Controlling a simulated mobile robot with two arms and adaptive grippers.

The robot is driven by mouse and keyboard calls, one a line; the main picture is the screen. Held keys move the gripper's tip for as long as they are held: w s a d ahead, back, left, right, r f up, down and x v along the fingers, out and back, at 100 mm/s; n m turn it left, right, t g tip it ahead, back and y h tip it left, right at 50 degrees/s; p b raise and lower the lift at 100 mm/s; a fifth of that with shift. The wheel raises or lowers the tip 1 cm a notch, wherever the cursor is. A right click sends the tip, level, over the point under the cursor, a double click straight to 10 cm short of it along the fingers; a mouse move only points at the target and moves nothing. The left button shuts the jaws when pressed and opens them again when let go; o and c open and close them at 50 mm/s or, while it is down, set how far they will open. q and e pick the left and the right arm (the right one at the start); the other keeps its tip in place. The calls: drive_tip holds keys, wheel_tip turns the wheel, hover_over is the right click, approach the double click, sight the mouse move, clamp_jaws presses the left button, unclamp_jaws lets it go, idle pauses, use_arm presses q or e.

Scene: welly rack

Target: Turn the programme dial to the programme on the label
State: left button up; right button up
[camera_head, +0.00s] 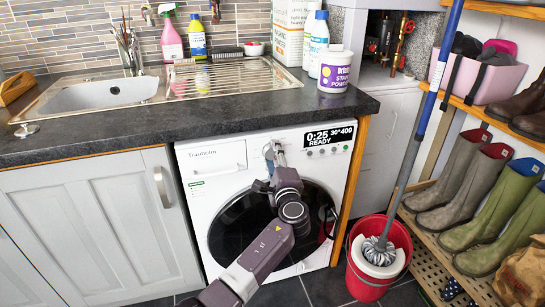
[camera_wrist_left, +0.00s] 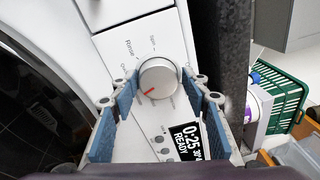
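The white washing machine (camera_head: 225,215) stands under the dark worktop. Its display (camera_head: 329,137) reads 0:25, 30°400, READY. My left gripper (camera_head: 276,151) is at the front panel and largely covers the programme dial in the head view. In the left wrist view the round silver dial (camera_wrist_left: 160,77) has a red mark pointing to the lower left of the picture. Words around it include Rinse and Spin; others are partly hidden. My left gripper is open, its blue-padded fingers on either side of the dial; I cannot tell whether they touch it. My right gripper is not in view.
The worktop (camera_head: 120,130) overhangs the machine. A red bucket (camera_head: 368,285) with a mop (camera_head: 379,248) stands to its right, near the boot rack (camera_head: 433,240). Bottles and a stain powder tub (camera_head: 334,71) stand on the worktop. A green basket (camera_wrist_left: 282,98) shows in the wrist view.

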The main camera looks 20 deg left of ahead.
use_arm(q)
drive_tip(key=shift+o, duration=1.1)
drive_tip(key=shift+f, duration=0.1)
drive_tip(key=shift+s, duration=0.1)
drive_tip(key=shift+s+d+f, duration=0.1)
drive_tip(key=shift+s+d, duration=0.1)
drive_tip(key=shift+s, duration=0.1)
drive_tip(key=v, duration=1.1)
